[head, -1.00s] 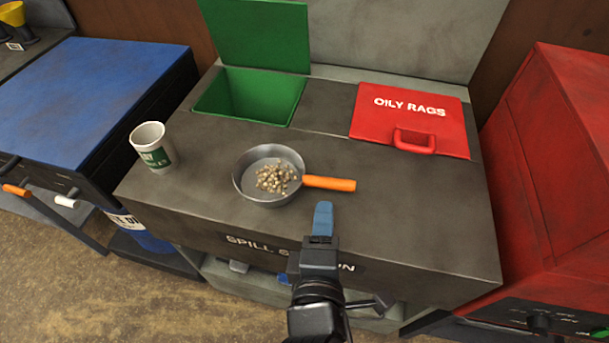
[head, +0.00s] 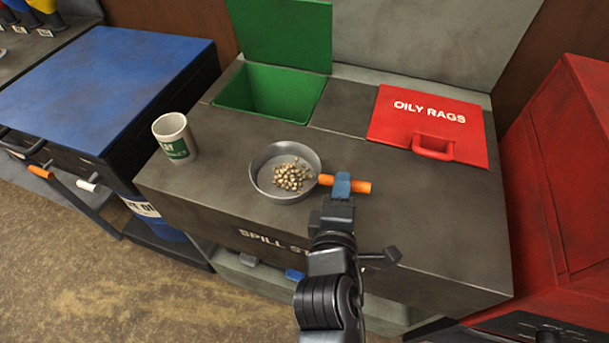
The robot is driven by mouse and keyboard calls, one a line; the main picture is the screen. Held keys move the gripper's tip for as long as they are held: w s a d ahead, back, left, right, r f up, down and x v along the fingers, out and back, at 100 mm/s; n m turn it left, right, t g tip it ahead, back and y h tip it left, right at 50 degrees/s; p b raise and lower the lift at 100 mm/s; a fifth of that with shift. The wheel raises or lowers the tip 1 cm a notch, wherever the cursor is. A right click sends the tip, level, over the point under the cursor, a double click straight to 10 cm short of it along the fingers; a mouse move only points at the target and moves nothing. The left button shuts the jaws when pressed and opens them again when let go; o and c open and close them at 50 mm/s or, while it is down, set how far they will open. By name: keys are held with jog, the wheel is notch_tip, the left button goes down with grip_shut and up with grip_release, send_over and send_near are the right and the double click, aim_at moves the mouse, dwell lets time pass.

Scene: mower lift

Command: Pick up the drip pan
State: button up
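The drip pan (head: 262,180) is a round grey metal pan with an orange handle pointing right. It sits on the dark spill station top in the head view and holds a heap of pale granules (head: 292,176). My gripper (head: 342,185) is at the handle, its blue fingertip covering the middle of it. Orange shows on both sides of the fingertip. Only one finger can be made out, so whether the gripper is closed on the handle is hidden.
A white and green cup (head: 174,137) stands left of the pan. Behind are an open green bin (head: 270,92) and a red lid marked OILY RAGS (head: 425,125). A blue-topped cabinet (head: 110,75) is at left, a red cabinet (head: 560,190) at right. The right part of the top is clear.

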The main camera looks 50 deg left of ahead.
grip_shut()
jog(key=shift+r, duration=0.15)
